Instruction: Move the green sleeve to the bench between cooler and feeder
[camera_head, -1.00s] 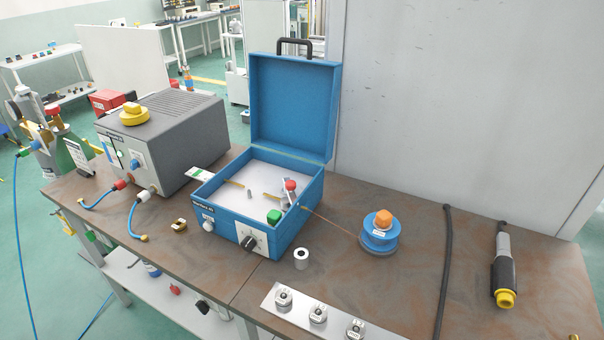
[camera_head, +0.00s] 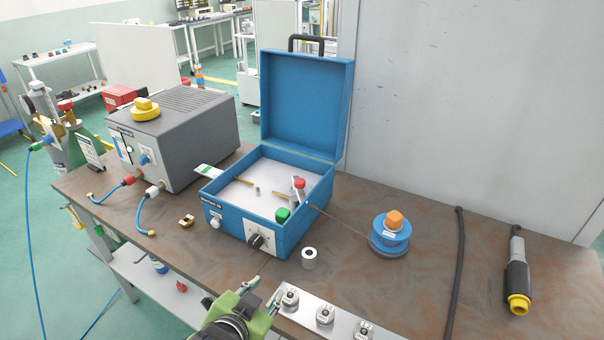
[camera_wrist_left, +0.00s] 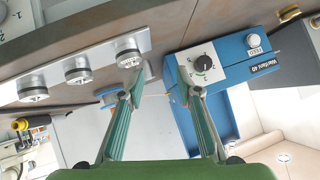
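A silver hollow sleeve (camera_head: 309,258) stands on the bench just right of the feeder. The grey cooler (camera_head: 190,140), with a yellow cap on top, stands left of the feeder. My left gripper (camera_head: 262,293) is open and empty at the bench's front edge, in front of the feeder. In the left wrist view its fingers (camera_wrist_left: 156,85) are spread, with the feeder front (camera_wrist_left: 210,62) beyond. My right gripper is not in view.
A metal plate with several round pieces (camera_head: 325,316) lies right of my left gripper. A small brass fitting (camera_head: 186,221) lies on the bench left of the feeder. A blue spool with an orange knob (camera_head: 391,235), a black cable (camera_head: 456,265) and a torch (camera_head: 517,280) are farther right.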

